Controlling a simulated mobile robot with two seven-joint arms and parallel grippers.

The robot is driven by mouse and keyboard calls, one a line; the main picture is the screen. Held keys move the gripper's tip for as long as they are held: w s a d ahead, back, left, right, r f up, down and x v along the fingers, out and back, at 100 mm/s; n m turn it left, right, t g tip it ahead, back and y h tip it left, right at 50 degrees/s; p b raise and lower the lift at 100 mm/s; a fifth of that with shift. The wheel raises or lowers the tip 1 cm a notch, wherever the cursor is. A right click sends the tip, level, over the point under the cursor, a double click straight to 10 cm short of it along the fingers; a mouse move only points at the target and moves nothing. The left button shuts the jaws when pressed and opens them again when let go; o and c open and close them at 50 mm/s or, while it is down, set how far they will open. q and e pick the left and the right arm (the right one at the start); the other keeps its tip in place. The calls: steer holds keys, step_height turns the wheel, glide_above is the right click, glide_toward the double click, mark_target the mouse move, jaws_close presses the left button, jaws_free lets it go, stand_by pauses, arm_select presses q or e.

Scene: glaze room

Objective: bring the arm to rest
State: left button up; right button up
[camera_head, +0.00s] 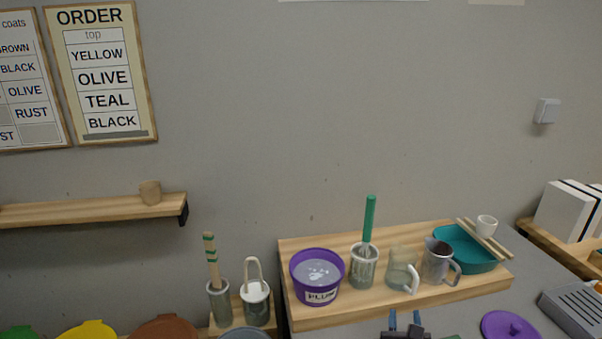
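My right gripper (405,319) shows at the bottom edge of the head view, right of centre. Its two blue fingertips point up and stand apart with nothing visible between them. The rest of its dark body is cut off by the lower edge. It is in front of the wooden board (350,318), below the glass jug (402,270) in the picture. My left gripper is not in view.
On the board stand a purple PLUM bucket (318,292), a jar with a green-handled tool (364,268), a grey pitcher (437,262) and a teal basin (466,250) with sticks across it. A purple lid (508,327) lies right of my gripper. A grey slotted box (575,312) is farther right.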

steer(key=s+a+n+g+y, duration=0.2)
steer(key=s+a+n+y, duration=0.3)
steer(key=n, duration=0.8)
steer(key=s+a+n+g+y, duration=0.3)
steer(key=s+n+y, duration=0.4)
steer(key=n, duration=0.6)
steer(key=s+d+f+n+g+h, duration=0.2)
steer(key=s+d+n+g+h, duration=0.3)
steer(key=s, duration=0.4)
steer(key=s+d+f+n+g+h, duration=0.3)
steer(key=s+d+n+g, duration=0.25)
steer(key=s+d, duration=0.2)
steer(key=w+f+n+t+y, duration=0.1)
steer(key=w+f+t, duration=0.5)
steer(key=f+t, duration=0.2)
steer(key=shift+w+a+f, duration=0.3)
steer(key=shift+f, duration=0.7)
